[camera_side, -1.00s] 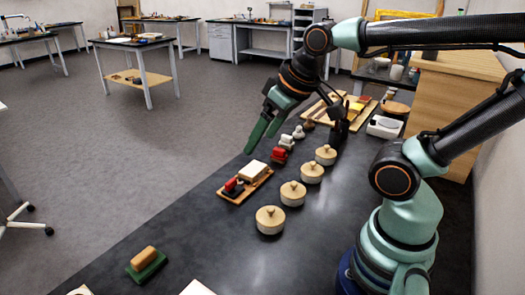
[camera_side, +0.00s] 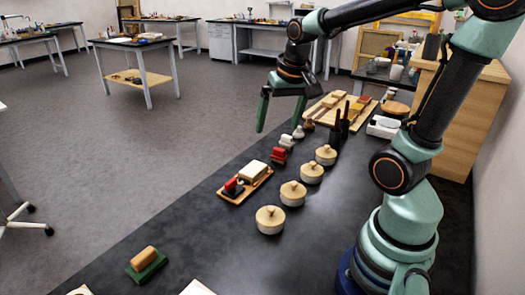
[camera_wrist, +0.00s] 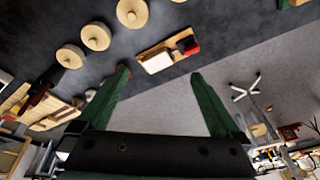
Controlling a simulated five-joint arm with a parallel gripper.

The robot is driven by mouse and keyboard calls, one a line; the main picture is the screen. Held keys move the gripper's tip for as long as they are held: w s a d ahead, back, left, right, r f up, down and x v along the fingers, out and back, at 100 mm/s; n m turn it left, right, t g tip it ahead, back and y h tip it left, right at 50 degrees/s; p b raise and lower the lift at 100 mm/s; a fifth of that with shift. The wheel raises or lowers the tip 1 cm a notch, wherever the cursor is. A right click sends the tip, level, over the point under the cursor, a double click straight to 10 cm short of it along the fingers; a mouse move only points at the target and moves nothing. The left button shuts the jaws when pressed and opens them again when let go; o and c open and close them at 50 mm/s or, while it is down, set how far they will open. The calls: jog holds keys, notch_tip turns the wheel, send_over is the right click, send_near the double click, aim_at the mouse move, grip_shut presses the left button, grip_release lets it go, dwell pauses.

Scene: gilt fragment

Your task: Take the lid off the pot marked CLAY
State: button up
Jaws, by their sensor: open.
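Several round cream pots with pale wooden lids and knobs stand in a row on the dark bench: a nearest pot (camera_side: 270,221), a second pot (camera_side: 293,194), a third pot (camera_side: 311,173) and a farthest pot (camera_side: 326,155). All have their lids on. No marking can be read on any of them, so I cannot tell which is CLAY. The wrist view shows pots at the top, including one pot (camera_wrist: 132,12) and another pot (camera_wrist: 96,37). My gripper (camera_side: 278,129) is open and empty, fingers pointing down, raised above the far part of the bench; its fingers also show in the wrist view (camera_wrist: 160,74).
A wooden tray (camera_side: 263,180) with a white block and a red item lies left of the pots. Small red and white items (camera_side: 280,155) stand behind it. Black upright tools (camera_side: 338,128) and a wooden board (camera_side: 322,106) are farther back. A wood-and-green block (camera_side: 147,262) lies front left.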

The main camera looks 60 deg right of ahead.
jog(key=d+f+m+g, duration=0.2)
jog(key=d+f+m, duration=0.35)
jog(key=d, duration=0.55)
jog(key=m+g+y, duration=0.1)
jog(key=m, duration=0.3)
send_over(314, 163)
notch_tip(314, 163, down, 3)
jog(key=f, duration=1.1)
jog(key=shift+w+d+f, duration=0.15)
jog(key=shift+d+f, duration=0.15)
jog(key=shift+f, duration=0.05)
jog(key=c, duration=1)
jog(key=shift+r, duration=0.1)
jog(key=shift+c, duration=0.2)
